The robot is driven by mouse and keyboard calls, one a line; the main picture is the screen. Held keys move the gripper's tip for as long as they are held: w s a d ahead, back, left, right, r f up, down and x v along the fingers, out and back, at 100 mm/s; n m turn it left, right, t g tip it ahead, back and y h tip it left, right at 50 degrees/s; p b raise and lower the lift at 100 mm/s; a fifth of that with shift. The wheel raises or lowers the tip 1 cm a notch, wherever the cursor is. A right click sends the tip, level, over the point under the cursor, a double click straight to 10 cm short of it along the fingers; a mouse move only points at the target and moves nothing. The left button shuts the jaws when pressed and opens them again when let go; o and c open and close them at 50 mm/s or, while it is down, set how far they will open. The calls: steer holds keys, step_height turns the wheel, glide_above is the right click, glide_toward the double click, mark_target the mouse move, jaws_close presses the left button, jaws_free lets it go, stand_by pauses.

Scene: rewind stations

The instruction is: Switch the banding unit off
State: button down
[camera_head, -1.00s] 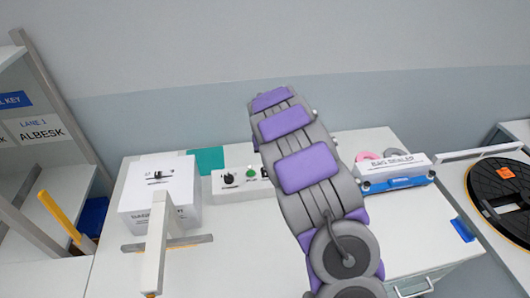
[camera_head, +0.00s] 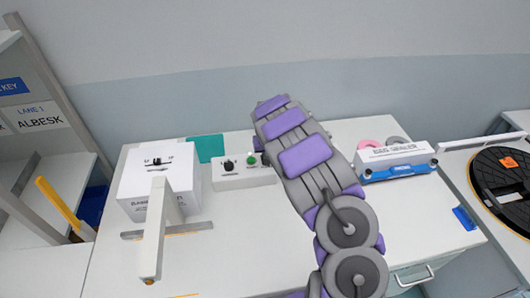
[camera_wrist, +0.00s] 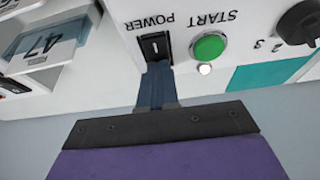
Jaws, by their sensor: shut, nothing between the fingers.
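A small white control box (camera_head: 230,181) stands on the table against the back, left of my arm in the head view. It bears a black knob (camera_head: 228,166) and a green button (camera_head: 252,160); my arm covers its right end. In the wrist view, upside down, the box shows a black rocker switch (camera_wrist: 154,46) marked POWER, the green button (camera_wrist: 208,47) marked START, and part of the knob (camera_wrist: 300,22). My gripper (camera_wrist: 156,75) is shut and empty, its tips at the switch's near edge. I cannot tell whether they touch. The head view hides it behind my arm.
A larger white box (camera_head: 150,190) with a slider-like top control stands left, a pale arm-like bar (camera_head: 153,235) before it. A bag sealer (camera_head: 395,160) is at right, a black reel (camera_head: 505,175) beyond. A teal sheet (camera_head: 207,148) lies behind the boxes.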

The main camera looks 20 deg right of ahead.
steer(key=shift+f, duration=0.2)
steer(key=shift+s+f+p, duration=0.1)
steer(key=shift+s+p, duration=0.2)
steer(key=shift+p, duration=0.1)
steer(key=shift+s+a+f, duration=0.15)
steer(key=shift+s, duration=0.5)
steer(key=shift+r+p, duration=0.3)
steer(key=shift+p, duration=0.05)
steer(key=w+d+p+v, duration=0.1)
steer(key=p+v, duration=0.1)
steer(key=v, duration=1.1)
steer(key=shift+a+r, duration=0.4)
steer(key=shift+r, duration=0.15)
